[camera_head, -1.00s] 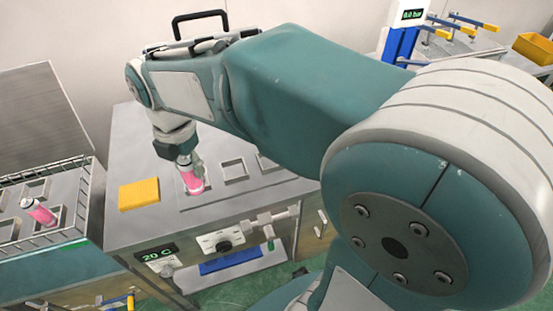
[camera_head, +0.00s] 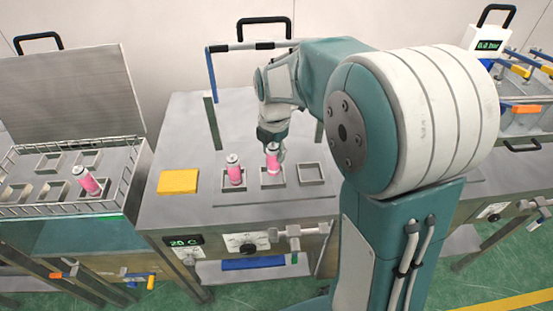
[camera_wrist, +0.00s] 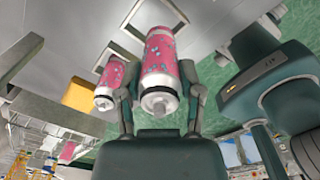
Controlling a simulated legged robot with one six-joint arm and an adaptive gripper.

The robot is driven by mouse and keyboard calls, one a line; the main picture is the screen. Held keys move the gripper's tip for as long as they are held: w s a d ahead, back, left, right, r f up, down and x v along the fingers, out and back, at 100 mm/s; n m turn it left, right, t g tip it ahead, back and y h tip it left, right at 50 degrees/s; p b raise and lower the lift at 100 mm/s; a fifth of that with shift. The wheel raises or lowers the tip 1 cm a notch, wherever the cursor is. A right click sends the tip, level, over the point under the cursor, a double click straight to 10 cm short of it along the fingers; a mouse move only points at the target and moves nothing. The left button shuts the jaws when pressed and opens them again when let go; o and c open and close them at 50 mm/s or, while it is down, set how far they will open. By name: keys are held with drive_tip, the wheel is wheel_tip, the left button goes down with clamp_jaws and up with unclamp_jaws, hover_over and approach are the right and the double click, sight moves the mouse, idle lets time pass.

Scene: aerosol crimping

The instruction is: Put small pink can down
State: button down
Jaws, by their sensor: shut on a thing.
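My gripper (camera_head: 273,148) is shut on a pink can (camera_head: 272,160) with a silver top. It holds the can nearly upright at the middle square holder (camera_head: 272,184) of the steel bench. I cannot tell whether the can's base touches the bench. In the wrist view, the gripper fingers (camera_wrist: 163,76) clasp both sides of the patterned pink can (camera_wrist: 160,50). A second pink can (camera_head: 235,175) stands in the left square holder, beside the held one; it also shows in the wrist view (camera_wrist: 112,78).
A right square holder (camera_head: 311,173) is empty. A yellow block (camera_head: 178,181) lies at the bench's left. A wire basket (camera_head: 25,208) at far left has several square holders and another pink can (camera_head: 88,182). A blue-ended rail (camera_head: 211,75) stands behind my gripper.

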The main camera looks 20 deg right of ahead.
sight(272, 161)
drive_tip(key=shift+w+a+f, duration=0.3)
drive_tip(key=shift+a+f, duration=0.1)
drive_tip(key=shift+f, duration=0.1)
drive_tip(key=f, duration=0.3)
drive_tip(key=shift+w+d+f, duration=0.15)
drive_tip(key=shift+w+f, duration=0.05)
drive_tip(key=shift+d+f, duration=0.1)
drive_tip(key=shift+d, duration=0.35)
drive_tip(key=shift+f, duration=0.1)
drive_tip(key=shift+c, duration=1.4)
unclamp_jaws()
drive_tip(key=shift+a, duration=0.15)
drive_tip(key=shift+o, duration=0.2)
drive_tip(key=shift+a, duration=0.3)
drive_tip(key=shift+d, duration=0.15)
